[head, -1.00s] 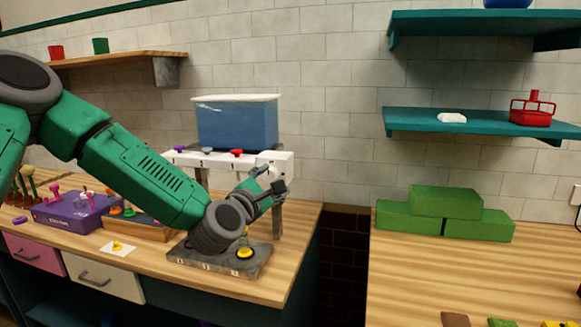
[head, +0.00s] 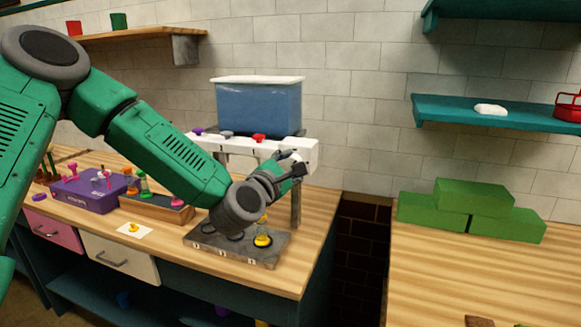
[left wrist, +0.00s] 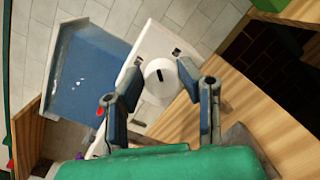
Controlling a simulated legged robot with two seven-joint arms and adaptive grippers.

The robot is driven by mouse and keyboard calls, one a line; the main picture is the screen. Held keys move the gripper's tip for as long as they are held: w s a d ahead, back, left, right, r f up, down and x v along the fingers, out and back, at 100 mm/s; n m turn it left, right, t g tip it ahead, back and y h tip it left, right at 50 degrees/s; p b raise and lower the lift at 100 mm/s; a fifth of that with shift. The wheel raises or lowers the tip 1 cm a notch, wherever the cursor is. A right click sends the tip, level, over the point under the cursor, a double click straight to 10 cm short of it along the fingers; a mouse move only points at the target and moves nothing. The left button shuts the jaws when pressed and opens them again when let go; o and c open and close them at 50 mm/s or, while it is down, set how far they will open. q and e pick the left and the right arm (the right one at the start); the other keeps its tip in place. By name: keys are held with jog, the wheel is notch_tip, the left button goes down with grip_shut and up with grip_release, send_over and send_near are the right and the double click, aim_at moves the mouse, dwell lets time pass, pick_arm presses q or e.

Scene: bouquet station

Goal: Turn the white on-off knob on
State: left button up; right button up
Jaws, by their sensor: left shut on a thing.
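The white on-off knob (left wrist: 160,82) shows in the left wrist view as a round white cap with a dark slot mark. It sits on the end of the white panel (left wrist: 128,78) below the blue water tank (left wrist: 85,75). My left gripper (left wrist: 162,86) has one finger on each side of the knob and is shut on it. In the head view my left gripper (head: 287,172) is at the right end of the white panel (head: 222,146), where the gripper hides the knob. The tank (head: 258,107) stands above the panel. My right gripper is not in view.
A grey tray (head: 270,256) with yellow and dark pieces lies below my left gripper. A purple box (head: 88,192) and a wooden rack (head: 150,208) stand left of it. Green blocks (head: 473,217) sit on the right bench, across a dark gap (head: 358,245).

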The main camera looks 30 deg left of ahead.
pick_arm(q)
jog(key=shift+s+a+f, duration=0.1)
jog(key=shift+a+f, duration=0.4)
jog(key=shift+f, duration=0.25)
jog(key=shift+d, duration=0.15)
jog(key=shift+r+m+g+y+p, duration=0.2)
jog(key=shift+m+g+y, duration=0.1)
jog(key=shift+m, duration=2.45)
jog(key=shift+r+m+g+y+p, duration=0.1)
jog(key=shift+m+g+y+p, duration=0.15)
jog(key=shift+m, duration=2.55)
jog(key=shift+r+m+g+y+p, duration=0.15)
jog(key=shift+m+g+y, duration=0.15)
jog(key=shift+m, duration=2.45)
